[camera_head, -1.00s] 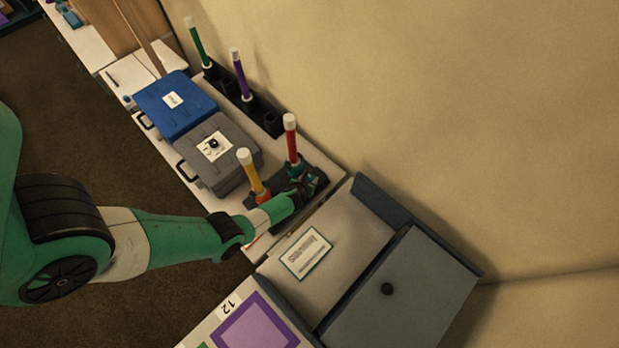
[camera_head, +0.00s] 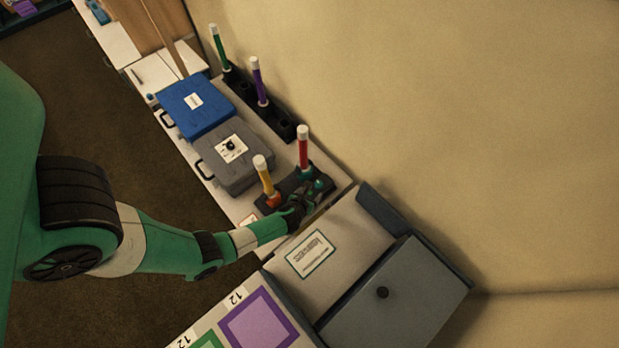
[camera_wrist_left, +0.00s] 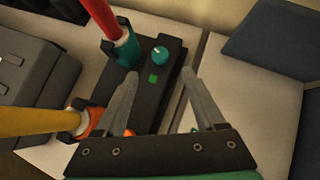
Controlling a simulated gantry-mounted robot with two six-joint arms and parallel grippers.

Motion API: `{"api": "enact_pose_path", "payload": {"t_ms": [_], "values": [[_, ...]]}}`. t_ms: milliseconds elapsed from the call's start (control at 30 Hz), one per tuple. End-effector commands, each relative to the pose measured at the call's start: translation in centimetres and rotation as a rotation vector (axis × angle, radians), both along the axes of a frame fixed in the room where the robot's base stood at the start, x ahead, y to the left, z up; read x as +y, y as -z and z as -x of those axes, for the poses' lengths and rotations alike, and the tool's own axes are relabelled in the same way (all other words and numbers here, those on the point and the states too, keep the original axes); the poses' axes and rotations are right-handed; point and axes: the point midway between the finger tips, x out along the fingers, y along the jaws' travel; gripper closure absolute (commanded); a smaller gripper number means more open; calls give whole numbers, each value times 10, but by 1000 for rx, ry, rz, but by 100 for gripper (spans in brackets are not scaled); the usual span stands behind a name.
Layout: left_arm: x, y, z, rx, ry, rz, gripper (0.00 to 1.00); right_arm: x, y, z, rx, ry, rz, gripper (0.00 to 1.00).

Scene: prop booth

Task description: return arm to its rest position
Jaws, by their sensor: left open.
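My left arm reaches in from the left in the head view. Its gripper (camera_head: 306,196) is at the near side of a black base that holds a red stick and a yellow stick upright. In the left wrist view the gripper (camera_wrist_left: 161,76) is open, with nothing between its two grey fingers. The black base (camera_wrist_left: 163,92), with a teal knob (camera_wrist_left: 160,56) and a green square, lies beyond and below the fingers. The red stick (camera_wrist_left: 101,15) stands in a teal socket and the yellow stick (camera_wrist_left: 40,121) in an orange one. My right gripper is not in view.
A grey case (camera_head: 236,160) and a blue case (camera_head: 195,108) lie left of the base. Green (camera_head: 219,47) and purple (camera_head: 259,82) sticks stand in a black rack behind. A grey lidded box (camera_head: 395,295) is at the right. The floor at the left is clear.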

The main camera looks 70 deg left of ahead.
Motion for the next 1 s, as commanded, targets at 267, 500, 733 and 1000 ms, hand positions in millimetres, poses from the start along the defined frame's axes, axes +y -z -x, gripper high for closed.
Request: {"api": "enact_pose_path", "payload": {"t_ms": [267, 500, 733, 1000], "values": [[-7, -8, 7, -1, -1, 0, 29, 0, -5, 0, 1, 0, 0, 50], [-7, -8, 6, -1, -1, 0, 29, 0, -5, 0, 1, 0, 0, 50], [-9, -11, 4, -1, 6, 0, 29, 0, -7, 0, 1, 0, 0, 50], [-12, -107, -103, -205, 77, -61, 29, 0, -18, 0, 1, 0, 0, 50]]}}
